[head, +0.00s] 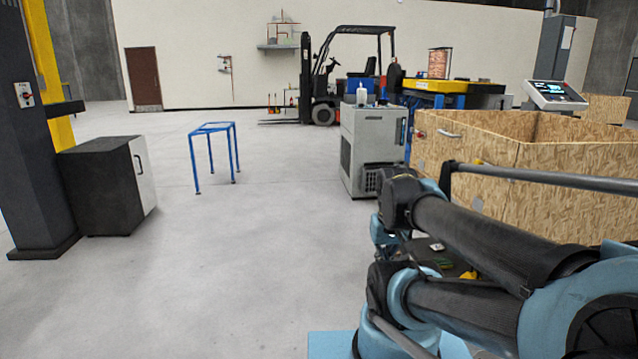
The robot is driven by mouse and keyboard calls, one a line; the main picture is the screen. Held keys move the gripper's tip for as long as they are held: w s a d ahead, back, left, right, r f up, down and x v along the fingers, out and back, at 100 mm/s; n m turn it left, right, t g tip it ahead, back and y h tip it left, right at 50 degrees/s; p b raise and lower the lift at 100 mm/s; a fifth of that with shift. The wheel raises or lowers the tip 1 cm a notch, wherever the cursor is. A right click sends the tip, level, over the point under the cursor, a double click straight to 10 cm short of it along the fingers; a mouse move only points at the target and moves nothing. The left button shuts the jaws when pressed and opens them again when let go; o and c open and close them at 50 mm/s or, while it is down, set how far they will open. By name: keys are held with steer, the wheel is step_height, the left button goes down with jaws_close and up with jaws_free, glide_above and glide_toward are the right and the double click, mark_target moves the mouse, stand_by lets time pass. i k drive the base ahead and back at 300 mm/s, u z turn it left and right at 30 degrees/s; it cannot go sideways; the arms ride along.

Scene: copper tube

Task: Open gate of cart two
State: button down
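Wooden chipboard boxes stand at the right of the head view, the nearest (570,190) partly behind my arm. Their panels stand upright, and the tops are open. A silver handle (448,133) is on the face of the left part of the boxes. No label marks which one is cart two, and I cannot tell which panel is a gate. My blue and black arm fills the lower right. I cannot make out my gripper or its fingers in this view.
A grey cabinet machine (372,150) stands just left of the boxes. A forklift (325,105) is behind it. A blue frame stand (212,128) and a black cabinet (100,190) stand at the left. The floor (240,260) between is clear. A grey bar (540,180) crosses before the boxes.

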mark_target(445, 140)
steer(key=k, duration=1.3)
steer(key=z, duration=0.65)
steer(key=i, duration=1.9)
steer(key=u, duration=0.75)
